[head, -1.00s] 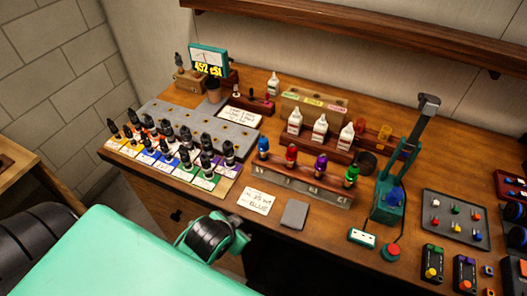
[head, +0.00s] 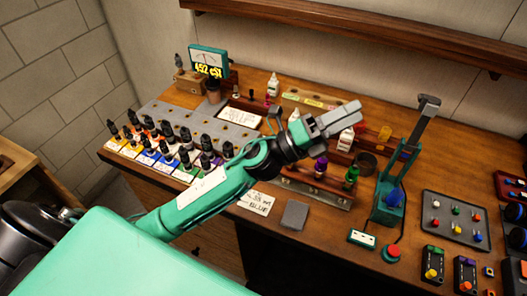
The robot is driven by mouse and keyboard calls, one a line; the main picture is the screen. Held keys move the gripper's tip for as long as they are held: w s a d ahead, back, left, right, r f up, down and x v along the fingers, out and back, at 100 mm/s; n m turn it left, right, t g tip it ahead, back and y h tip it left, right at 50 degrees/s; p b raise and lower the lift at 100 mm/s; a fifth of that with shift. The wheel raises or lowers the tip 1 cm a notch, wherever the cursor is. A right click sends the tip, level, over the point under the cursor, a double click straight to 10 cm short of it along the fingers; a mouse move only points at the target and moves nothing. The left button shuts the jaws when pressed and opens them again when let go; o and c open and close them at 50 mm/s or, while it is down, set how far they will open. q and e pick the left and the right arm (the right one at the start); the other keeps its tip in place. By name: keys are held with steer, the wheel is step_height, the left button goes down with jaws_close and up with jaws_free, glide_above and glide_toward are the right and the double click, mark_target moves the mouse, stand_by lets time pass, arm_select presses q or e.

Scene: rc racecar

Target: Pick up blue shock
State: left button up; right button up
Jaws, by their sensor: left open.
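My left gripper (head: 338,118) is open and empty. It is over the back middle of the bench, near the white bottles, with its fingers pointing right. My left forearm and wrist cover the left part of the shock rack (head: 312,193). The blue shock is hidden behind my arm in the head view, and the red shock is hidden too. The purple shock (head: 320,166) and the green shock (head: 351,176) stand upright in the rack, just below the gripper in the picture. My right gripper is not in view.
Several dark-capped bottles (head: 165,148) stand on coloured cards at the left. A white bottle (head: 346,138) stands behind the rack. A teal stand (head: 388,200) rises to the right. A grey pad (head: 295,215) and a note card (head: 255,203) lie in front.

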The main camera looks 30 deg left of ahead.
arm_select(q)
step_height(320, 180, down, 8)
steer(key=s+d+m+g+y, duration=0.25)
steer(key=m+g+y, duration=0.35)
steer(key=m+g, duration=1.15)
steer(key=w+a+m+t+y, duration=0.1)
steer(key=w+a+y, duration=0.1)
steer(key=a+y, duration=0.2)
steer(key=w+a+m+t+y, duration=0.1)
steer(key=a+y, duration=0.4)
steer(key=a, duration=0.5)
steer(key=w+a+f+m+t+y, duration=0.1)
steer(key=w+a+m+y, duration=0.2)
steer(key=a, duration=0.5)
steer(key=shift+w+f+m+y, duration=0.1)
steer(key=shift+w+m+y, duration=0.15)
steer(key=shift+w+y, duration=0.5)
steer(key=shift+a+f, duration=0.15)
steer(key=shift+f, duration=0.15)
step_height(320, 180, down, 8)
steer(key=p, duration=0.3)
step_height(320, 180, down, 4)
steer(key=p, duration=0.3)
steer(key=shift+s+a, duration=0.1)
steer(key=shift+a, duration=0.05)
steer(key=shift+f, duration=0.55)
steer(key=c, duration=1.1)
steer(key=shift+o, duration=0.2)
steer(key=shift+r, duration=0.1)
